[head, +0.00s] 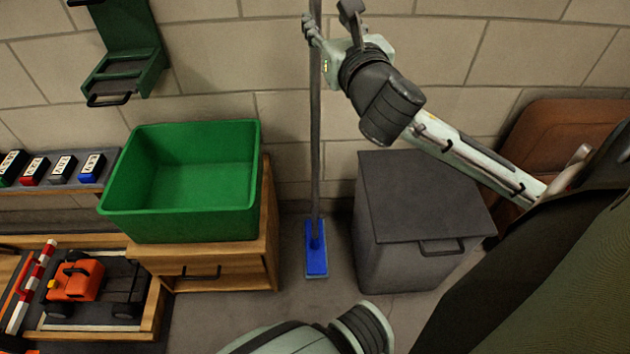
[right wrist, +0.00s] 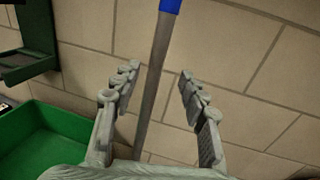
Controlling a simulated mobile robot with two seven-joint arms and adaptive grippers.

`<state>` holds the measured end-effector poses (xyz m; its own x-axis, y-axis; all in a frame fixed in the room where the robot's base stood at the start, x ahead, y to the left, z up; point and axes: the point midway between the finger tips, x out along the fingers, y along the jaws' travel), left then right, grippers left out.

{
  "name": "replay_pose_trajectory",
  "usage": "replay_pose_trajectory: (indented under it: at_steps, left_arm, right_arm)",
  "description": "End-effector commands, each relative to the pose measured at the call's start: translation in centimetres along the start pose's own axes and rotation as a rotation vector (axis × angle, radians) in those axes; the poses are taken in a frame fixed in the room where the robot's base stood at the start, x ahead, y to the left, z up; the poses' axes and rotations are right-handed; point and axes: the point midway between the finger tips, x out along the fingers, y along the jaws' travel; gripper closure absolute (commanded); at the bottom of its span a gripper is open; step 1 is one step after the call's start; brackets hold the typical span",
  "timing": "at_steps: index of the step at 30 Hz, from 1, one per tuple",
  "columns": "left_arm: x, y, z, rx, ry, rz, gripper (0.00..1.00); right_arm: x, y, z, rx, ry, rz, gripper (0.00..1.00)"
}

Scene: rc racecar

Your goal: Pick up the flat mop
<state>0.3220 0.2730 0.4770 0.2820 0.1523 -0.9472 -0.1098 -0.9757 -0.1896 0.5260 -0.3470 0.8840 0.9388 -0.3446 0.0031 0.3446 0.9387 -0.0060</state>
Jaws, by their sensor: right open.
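The flat mop has a blue head (head: 316,255) on the floor between the wooden cabinet and the grey bin. Its grey pole (head: 316,150) stands upright near the block wall. My right gripper (head: 325,22) is high up at the pole. In the right wrist view the open fingers (right wrist: 158,90) stand on either side of the pole (right wrist: 153,85), apart from it, and a blue piece (right wrist: 170,5) shows at the pole's top. In the head view, part of my left arm (head: 320,335) shows at the bottom, but its gripper is out of view.
A green tub (head: 185,225) sits on a wooden cabinet (head: 230,265) left of the mop. A grey lidded bin (head: 400,260) stands to the right. A green wall rack (head: 125,55) hangs at upper left. An orange toy car (head: 75,282) sits in a tray at lower left.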

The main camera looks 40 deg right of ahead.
Motion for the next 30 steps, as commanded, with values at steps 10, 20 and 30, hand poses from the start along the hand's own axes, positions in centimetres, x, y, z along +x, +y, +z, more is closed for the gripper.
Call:
replay_pose_trajectory:
  at_steps: [10,20,30]
  left_arm:
    - [-3.9,-0.6,-0.1,-0.005,0.021,-0.02,0.6]
    - [-4.1,-0.6,-0.2,-0.006,0.022,-0.021,0.6]
    - [-4.1,-0.6,-0.2,-0.006,0.022,-0.021,0.6]
  right_arm:
    - [2.0,0.0,-0.2,0.005,0.002,-0.002,0.57]
    - [6.3,0.4,-0.5,0.007,0.003,-0.004,0.57]
    - [7.0,0.4,-0.6,0.005,0.005,-0.003,0.58]
